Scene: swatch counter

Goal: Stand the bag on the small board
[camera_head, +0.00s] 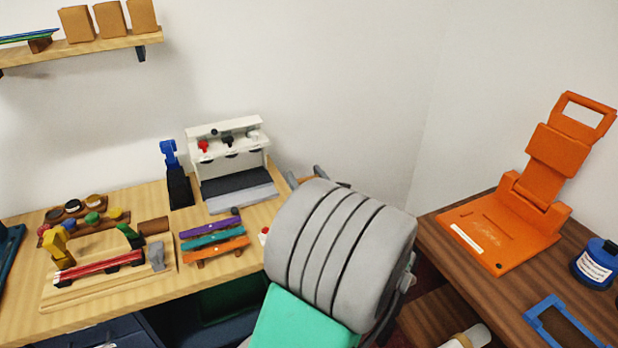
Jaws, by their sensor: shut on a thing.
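Three brown paper-like bags (109,20) stand in a row on the wall shelf at the upper left. I cannot tell whether one of them is the task's bag. A pale wooden board (160,278) lies on the light counter at the left and bears a red bar with yellow, green and grey pieces. I cannot tell whether it is the small board. My thick grey and teal arm fills the lower middle. It hides what lies behind it, and I cannot make out my gripper. Small grey and brown parts show past the arm's upper edge, too covered to identify.
A white rack (228,135) and a blue-topped black device (176,178) stand at the counter's back. A rack of coloured bars (213,238) lies in front. On the dark table are an orange folding device (500,240), a blue jar (597,262) and a blue frame (540,308).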

